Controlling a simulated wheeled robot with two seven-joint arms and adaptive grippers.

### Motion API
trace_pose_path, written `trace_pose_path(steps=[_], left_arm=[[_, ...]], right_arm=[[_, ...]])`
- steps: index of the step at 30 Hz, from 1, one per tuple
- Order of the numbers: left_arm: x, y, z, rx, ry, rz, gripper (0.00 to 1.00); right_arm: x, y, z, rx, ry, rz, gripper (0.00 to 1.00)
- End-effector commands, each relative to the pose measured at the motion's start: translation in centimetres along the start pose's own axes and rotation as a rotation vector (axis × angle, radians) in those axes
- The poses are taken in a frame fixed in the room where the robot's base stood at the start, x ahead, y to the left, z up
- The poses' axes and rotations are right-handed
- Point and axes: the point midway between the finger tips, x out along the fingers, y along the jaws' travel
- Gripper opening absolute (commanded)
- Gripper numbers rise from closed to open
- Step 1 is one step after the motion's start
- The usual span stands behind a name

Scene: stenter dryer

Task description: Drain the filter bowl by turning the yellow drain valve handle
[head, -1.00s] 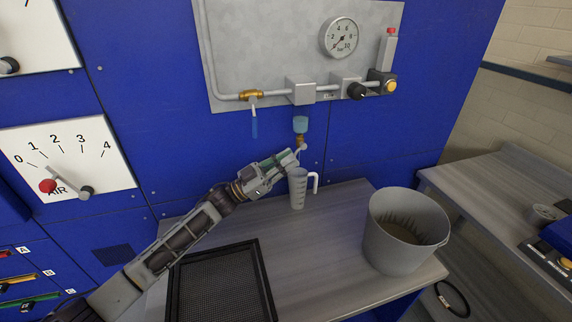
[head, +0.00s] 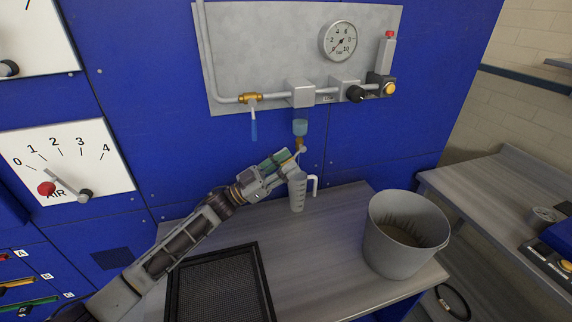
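The filter bowl (head: 300,127), small and blue-green, hangs under the grey filter block (head: 301,93) on the wall panel. The brass-coloured drain valve (head: 300,143) is right below it. My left gripper (head: 294,163) is at the drain valve, just below and left of it, with its fingers pointing up and right. The yellow handle is hard to make out among the fingertips, and I cannot tell whether they touch or grip it. A grey measuring jug (head: 298,193) stands on the bench directly below the valve, partly behind the gripper. My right gripper is out of view.
A grey bucket (head: 385,240) stands on the bench (head: 325,255) at right. A black mesh tray (head: 262,285) lies at front left, beside my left arm. A brass valve with a blue lever (head: 254,128) hangs left of the filter. A pressure gauge (head: 339,41) is above.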

Motion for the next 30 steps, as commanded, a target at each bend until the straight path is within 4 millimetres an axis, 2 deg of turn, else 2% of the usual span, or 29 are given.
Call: trace_pose_path(steps=[8,21,30], left_arm=[[-2.2,0.0,0.1,0.0,-0.003,-0.001,0.34],[-8.6,0.0,0.1,-0.001,-0.004,-0.002,0.34],[-11.4,0.0,0.1,-0.001,-0.001,0.0,0.34]], right_arm=[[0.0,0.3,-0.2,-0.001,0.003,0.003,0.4],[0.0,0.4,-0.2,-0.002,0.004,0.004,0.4],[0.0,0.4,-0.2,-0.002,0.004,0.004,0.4]])
